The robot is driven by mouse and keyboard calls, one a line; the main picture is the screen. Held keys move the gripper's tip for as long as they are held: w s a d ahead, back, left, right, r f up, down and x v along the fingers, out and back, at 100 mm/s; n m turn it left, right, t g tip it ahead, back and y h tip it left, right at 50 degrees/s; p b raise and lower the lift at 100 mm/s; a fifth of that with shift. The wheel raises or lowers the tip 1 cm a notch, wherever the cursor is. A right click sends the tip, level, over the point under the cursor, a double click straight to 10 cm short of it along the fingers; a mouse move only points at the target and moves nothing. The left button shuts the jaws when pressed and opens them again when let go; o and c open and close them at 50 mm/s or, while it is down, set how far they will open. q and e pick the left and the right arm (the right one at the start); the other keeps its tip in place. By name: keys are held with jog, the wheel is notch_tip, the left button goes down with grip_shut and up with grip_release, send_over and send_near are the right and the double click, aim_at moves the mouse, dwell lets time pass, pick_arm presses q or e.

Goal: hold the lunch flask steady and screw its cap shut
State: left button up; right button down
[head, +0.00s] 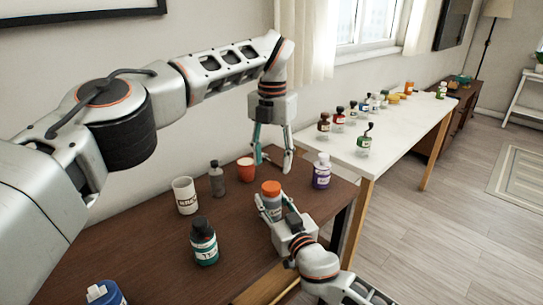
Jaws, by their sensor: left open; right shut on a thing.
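The lunch flask (272,206) appears to be the grey bottle with an orange cap (271,187), upright near the right part of the brown table. The cap sits on top of it; I cannot tell how tightly. My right gripper (277,214) comes from the front and is shut around the flask's body, hiding part of its lower side. My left gripper (273,163) is open and empty, pointing down, with its fingertips a little above and behind the cap in the picture, apart from it.
A white table (395,130) behind holds several small bottles.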

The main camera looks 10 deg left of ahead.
aim_at(271, 186)
pick_arm(q)
jog(key=n, duration=0.5)
jog(key=shift+r+n, duration=0.2)
jog(key=shift+n, duration=0.1)
jog(key=n, duration=0.3)
jog(key=shift+r+n, duration=0.15)
jog(key=shift+n, duration=0.25)
jog(key=shift+f, duration=4.05)
jog(key=c, duration=1.1)
jog(key=shift+m, duration=0.9)
jog(key=shift+c, duration=0.2)
jog(key=o, duration=1.3)
